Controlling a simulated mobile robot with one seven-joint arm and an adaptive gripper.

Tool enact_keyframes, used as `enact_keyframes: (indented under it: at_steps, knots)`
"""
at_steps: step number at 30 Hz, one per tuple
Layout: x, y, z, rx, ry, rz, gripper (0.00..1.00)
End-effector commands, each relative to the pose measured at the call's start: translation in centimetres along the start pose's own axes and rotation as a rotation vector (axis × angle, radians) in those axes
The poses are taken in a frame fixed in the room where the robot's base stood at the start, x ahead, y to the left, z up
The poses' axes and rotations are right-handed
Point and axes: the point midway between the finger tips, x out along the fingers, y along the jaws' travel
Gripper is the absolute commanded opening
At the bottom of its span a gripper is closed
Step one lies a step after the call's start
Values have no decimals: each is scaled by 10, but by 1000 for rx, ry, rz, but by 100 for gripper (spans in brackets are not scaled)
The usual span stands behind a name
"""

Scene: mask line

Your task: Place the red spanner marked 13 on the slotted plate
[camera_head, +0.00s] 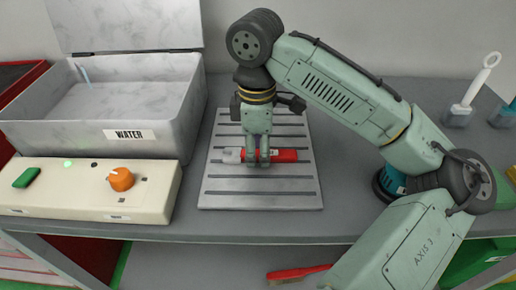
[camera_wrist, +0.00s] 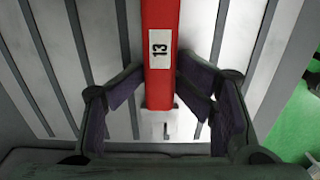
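The red spanner (camera_head: 284,156) lies along the slots of the grey slotted plate (camera_head: 300,198), with its pale metal end to the left in the head view. In the wrist view the red spanner (camera_wrist: 160,85) shows a white label reading 13. My gripper (camera_head: 258,162) is over the spanner near its middle.
Left of the plate are an open grey bin (camera_head: 110,105) marked WATER and a cream control box (camera_head: 90,190) with an orange knob. A white-handled tool (camera_head: 470,95) stands at the right. A red-handled object (camera_head: 298,274) lies below the shelf's front edge.

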Motion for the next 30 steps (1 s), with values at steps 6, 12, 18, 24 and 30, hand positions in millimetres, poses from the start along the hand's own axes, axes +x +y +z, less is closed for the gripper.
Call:
enact_keyframes:
  at_steps: [6, 12, 18, 24, 30]
  knots:
    - [-6, -1, 0, -2, -2, -1, 43]
    - [-39, 0, 0, 0, 0, 4, 43]
    - [-86, 1, 1, 4, -3, 5, 43]
    - [-119, 0, 1, 2, -2, 4, 43]
    - [-130, 0, 0, 0, 1, 3, 43]
